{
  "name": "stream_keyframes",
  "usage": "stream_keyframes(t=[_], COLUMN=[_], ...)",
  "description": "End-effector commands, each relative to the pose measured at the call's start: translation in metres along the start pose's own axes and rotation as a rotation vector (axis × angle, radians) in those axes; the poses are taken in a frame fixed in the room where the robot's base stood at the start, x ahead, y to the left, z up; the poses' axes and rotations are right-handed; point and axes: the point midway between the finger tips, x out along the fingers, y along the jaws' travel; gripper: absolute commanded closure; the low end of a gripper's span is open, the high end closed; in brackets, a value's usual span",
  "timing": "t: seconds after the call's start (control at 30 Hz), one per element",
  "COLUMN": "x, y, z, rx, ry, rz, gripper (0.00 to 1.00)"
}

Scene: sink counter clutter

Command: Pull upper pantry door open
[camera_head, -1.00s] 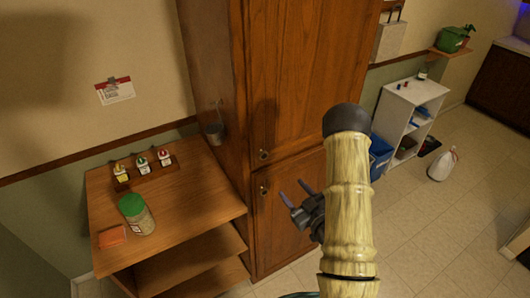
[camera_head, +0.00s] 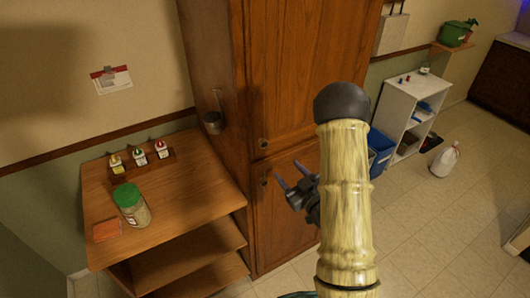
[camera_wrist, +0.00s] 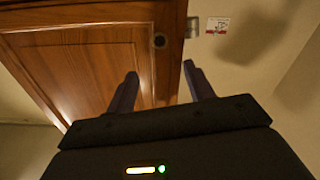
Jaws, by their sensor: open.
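The tall wooden pantry cabinet has an upper door (camera_head: 296,70), which is shut. Its small round knob (camera_head: 264,144) is at the door's lower left corner. A lower door (camera_head: 268,225) with its own knob (camera_head: 264,182) is below, also shut. My gripper (camera_head: 287,166) is open and empty in front of the cabinet, right of the two knobs in the picture. In the wrist view a dark knob (camera_wrist: 159,41) on a wooden door panel (camera_wrist: 85,65) shows beyond and between my open fingers (camera_wrist: 160,70). The fingers appear apart from it.
A wooden shelf unit (camera_head: 195,205) stands left, with a green-lidded jar (camera_head: 131,205), an orange sponge (camera_head: 107,230) and small bottles (camera_head: 140,158). A metal cup (camera_head: 213,122) hangs on the cabinet's side. A white shelf (camera_head: 396,103) and blue bin (camera_head: 379,150) stand right. Floor in front is clear.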

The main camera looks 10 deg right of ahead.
Motion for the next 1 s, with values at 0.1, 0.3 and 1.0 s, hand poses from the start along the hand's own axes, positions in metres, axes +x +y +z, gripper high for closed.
stream_keyframes(t=[0.1, 0.3, 1.0], x=[0.007, 0.017, 0.084], y=[-0.001, -0.001, 0.0], z=[0.005, 0.005, -0.004], rx=[-0.004, -0.004, 0.001], ry=[0.004, 0.003, 0.001], rz=[-0.003, -0.003, -0.002], gripper=[0.47, 0.47, 0.47])
